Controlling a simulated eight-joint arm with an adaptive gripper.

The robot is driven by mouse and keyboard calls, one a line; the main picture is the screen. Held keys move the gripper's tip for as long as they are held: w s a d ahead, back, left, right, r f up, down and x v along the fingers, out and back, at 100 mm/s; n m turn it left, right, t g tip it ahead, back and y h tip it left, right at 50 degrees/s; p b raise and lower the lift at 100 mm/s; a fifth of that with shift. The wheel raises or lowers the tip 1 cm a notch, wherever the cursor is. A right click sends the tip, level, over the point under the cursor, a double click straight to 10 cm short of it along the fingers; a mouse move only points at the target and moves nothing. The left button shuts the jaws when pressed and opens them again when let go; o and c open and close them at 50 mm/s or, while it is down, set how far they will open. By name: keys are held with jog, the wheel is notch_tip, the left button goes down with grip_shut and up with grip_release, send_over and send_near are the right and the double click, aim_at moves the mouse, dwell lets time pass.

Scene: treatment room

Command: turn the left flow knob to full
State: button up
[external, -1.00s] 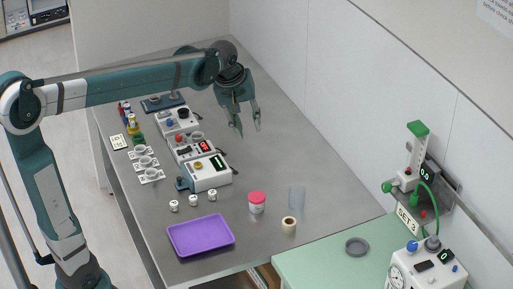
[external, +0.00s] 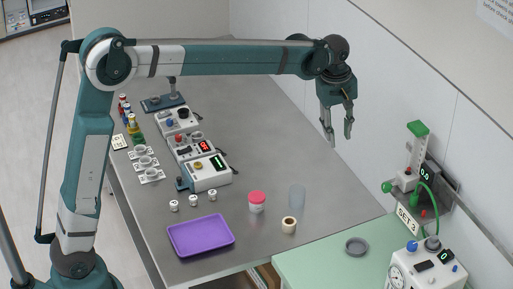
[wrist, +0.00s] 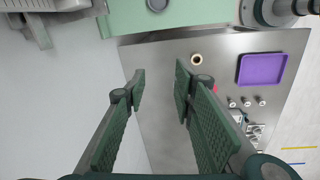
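A flow unit with a clear upright tube and green top (external: 417,129) is mounted by the wall at the right in the external view. A round green knob (external: 387,187) sticks out on its left side, near a SET label (external: 406,220). Its small display (external: 425,173) seems to show zeros. Which knob the task calls the left flow knob is not marked. The green knob cannot be made out there.
A white box (external: 428,272) with a gauge, a blue knob (external: 432,243) and a display stands below the flow unit. A grey dish (external: 357,246) lies on the green surface (external: 310,254).

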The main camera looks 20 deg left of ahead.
jog(key=n+g+y+p, duration=0.1)
jog(key=n+p, duration=0.1)
jog(key=p, duration=0.1)
send_over(387, 183)
jog(key=f, duration=0.3)
jog(key=shift+w+a, duration=0.1)
jog(key=shift+a, duration=0.3)
jog(key=shift+s+d+f, duration=0.15)
jog(key=shift+s+d, duration=0.05)
jog(key=shift+d, duration=0.25)
jog(key=shift+f+p, duration=0.45)
jog(key=shift+f, duration=3.45)
jog(key=c, duration=0.8)
